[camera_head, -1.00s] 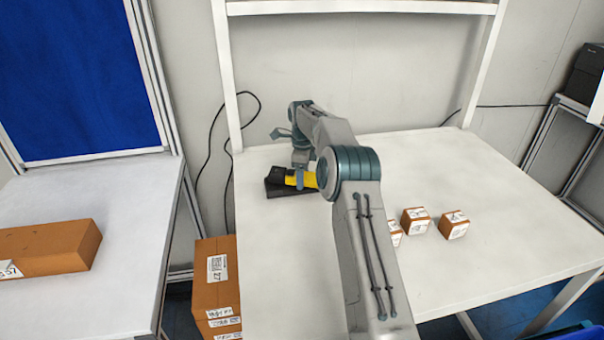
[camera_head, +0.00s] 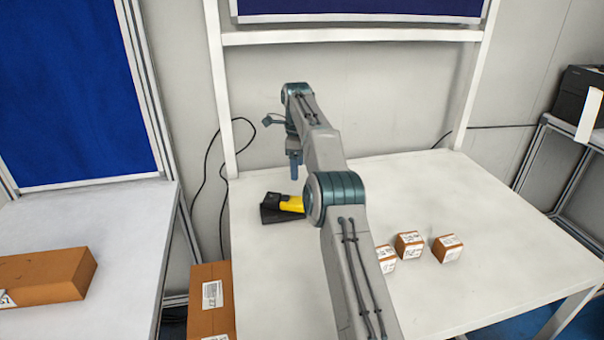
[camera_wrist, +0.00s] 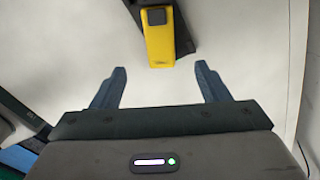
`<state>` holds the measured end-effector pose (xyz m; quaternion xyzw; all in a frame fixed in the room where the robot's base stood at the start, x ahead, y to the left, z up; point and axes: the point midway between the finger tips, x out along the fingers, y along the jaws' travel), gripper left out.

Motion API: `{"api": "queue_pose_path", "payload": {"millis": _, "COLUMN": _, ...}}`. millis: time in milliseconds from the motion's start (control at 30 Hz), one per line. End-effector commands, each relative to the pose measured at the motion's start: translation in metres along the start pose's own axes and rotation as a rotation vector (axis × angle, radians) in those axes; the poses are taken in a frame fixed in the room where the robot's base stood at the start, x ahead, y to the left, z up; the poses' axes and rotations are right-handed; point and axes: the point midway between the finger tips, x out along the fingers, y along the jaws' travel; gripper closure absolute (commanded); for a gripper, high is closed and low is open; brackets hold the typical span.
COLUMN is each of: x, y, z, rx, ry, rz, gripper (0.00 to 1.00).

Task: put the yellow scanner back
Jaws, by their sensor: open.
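The yellow scanner (camera_head: 290,204) with a black head lies on its black base (camera_head: 281,217) at the left part of the white table. My arm hides part of its right end. In the wrist view the yellow scanner (camera_wrist: 160,40) sits at the top middle on the dark base (camera_wrist: 180,14), beyond my fingertips. My gripper (camera_head: 295,165) is above the table, raised over the scanner and apart from it. In the wrist view my gripper (camera_wrist: 161,78) has its fingers wide apart with nothing between them.
Several small labelled boxes (camera_head: 409,245) stand on the white table (camera_head: 480,200), right of my arm. A brown carton (camera_head: 210,305) stands beside the table's left edge. Another carton (camera_head: 45,275) lies on the left table. The table's right side is clear.

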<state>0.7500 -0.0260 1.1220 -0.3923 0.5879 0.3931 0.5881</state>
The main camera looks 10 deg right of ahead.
Motion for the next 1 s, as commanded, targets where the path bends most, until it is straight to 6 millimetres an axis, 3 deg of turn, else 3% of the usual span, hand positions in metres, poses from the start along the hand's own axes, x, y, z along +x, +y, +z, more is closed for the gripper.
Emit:
{"api": "queue_pose_path", "payload": {"millis": 167, "x": -0.005, "y": 0.002, "z": 0.001, "rx": -0.015, "ry": 0.000, "rz": -0.003, "gripper": 0.31}}
{"api": "queue_pose_path", "payload": {"millis": 367, "x": -0.040, "y": 0.022, "z": 0.002, "rx": -0.191, "ry": 0.001, "rz": -0.035, "gripper": 0.31}}
{"api": "queue_pose_path", "payload": {"millis": 700, "x": -0.107, "y": 0.102, "z": -0.015, "rx": -0.679, "ry": 0.028, "rz": -0.115, "gripper": 0.31}}
{"api": "queue_pose_path", "payload": {"millis": 1000, "x": -0.130, "y": 0.197, "z": -0.050, "rx": -1.083, "ry": 0.071, "rz": -0.179, "gripper": 0.31}}
